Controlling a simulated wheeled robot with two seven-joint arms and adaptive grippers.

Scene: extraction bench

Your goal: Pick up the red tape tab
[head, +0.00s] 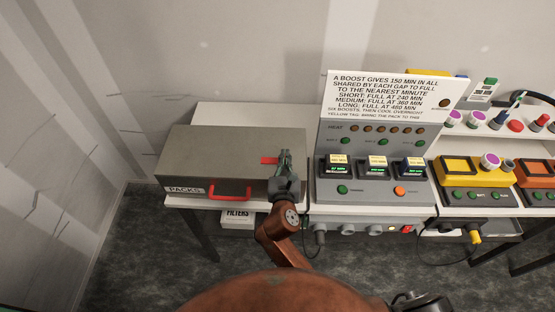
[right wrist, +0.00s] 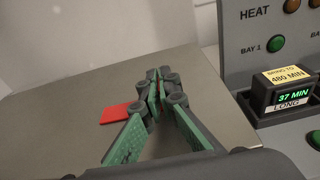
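The red tape tab (head: 269,160) is on the top of the grey PACKS box (head: 215,147), near its right side. In the right wrist view a flat red piece of it (right wrist: 117,113) lies left of the fingers. My right gripper (head: 285,157) is over the box lid, just right of that piece. In the right wrist view its green-padded fingers (right wrist: 159,92) come together at the tips with a thin red sliver between them, so it looks shut on the tab. The fingers hide part of the tab.
The box has a red front handle (head: 232,196). Close to the right stands the grey heat unit (head: 372,150) with several bays and a sign (head: 388,95) above it. A yellow unit (head: 462,172) stands farther right. The left of the lid is clear.

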